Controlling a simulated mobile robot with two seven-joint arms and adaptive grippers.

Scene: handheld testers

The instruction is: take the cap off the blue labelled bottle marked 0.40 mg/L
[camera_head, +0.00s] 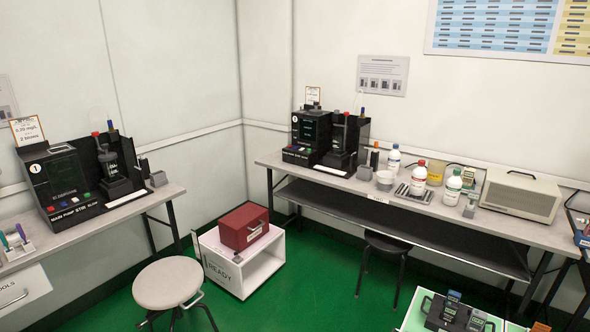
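A white bottle with a blue cap and a bluish label (393,159) stands upright on the right-hand bench, towards its back. Its cap is on. The writing on it is too small to read, so I cannot tell whether it says 0.40 mg/L. A red-capped bottle (418,176) and a green-capped bottle (452,187) stand to the right of it on the same bench. Neither of my grippers shows in the head view.
The bench (495,222) also bears a black instrument (309,135), an amber jar (435,173) and a beige case (520,195). A black stool (386,243) stands at its front. A red box on a white stand (243,227) and a round stool (168,282) occupy the green floor.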

